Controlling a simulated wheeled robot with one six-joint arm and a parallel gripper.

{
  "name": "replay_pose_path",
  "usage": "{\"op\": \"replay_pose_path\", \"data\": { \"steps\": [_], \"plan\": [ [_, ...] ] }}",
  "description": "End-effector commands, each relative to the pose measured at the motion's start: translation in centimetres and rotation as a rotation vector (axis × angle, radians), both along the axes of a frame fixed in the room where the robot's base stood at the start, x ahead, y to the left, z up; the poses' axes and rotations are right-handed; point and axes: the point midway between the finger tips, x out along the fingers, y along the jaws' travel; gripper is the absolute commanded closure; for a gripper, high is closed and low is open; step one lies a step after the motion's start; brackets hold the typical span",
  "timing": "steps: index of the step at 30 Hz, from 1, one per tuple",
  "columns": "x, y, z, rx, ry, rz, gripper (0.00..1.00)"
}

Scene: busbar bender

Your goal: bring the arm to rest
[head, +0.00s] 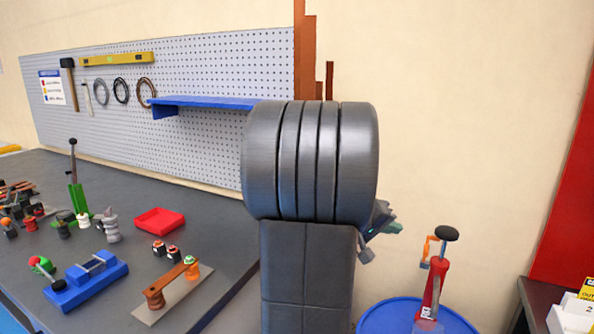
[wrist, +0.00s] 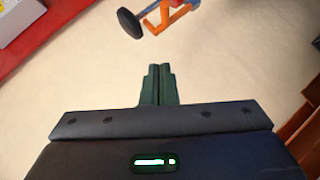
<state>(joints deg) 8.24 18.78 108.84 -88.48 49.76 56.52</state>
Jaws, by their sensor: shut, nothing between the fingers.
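My arm rises in the middle of the head view and covers part of the wall and the bench's right end. My gripper (wrist: 159,72) shows in the wrist view with its two green fingers together and nothing between them. In the head view only a bit of my gripper (head: 392,228) shows at the right of the arm. It is in the air, left of a red tool with a black knob (head: 434,285). That tool's black knob and orange part (wrist: 158,18) appear beyond the fingertips in the wrist view, apart from them.
The red tool stands on a blue round top (head: 385,318). A dark bench (head: 215,235) at left holds a red tray (head: 160,220), a blue fixture (head: 85,280) and several small parts. A blue shelf (head: 205,102) juts from the pegboard. A red panel (head: 572,200) stands at right.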

Motion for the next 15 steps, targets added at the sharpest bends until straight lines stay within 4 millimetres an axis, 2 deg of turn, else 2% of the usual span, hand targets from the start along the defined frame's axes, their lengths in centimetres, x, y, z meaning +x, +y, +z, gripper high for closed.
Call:
{"op": "replay_pose_path", "data": {
  "steps": [3,11,15],
  "plan": [
    [-0.7,1.8,0.8,0.000,-0.001,0.005,1.00],
    [-2.1,4.8,2.2,0.001,0.000,0.004,1.00],
    [-1.3,2.6,1.2,0.000,0.002,-0.004,1.00]
  ]
}}
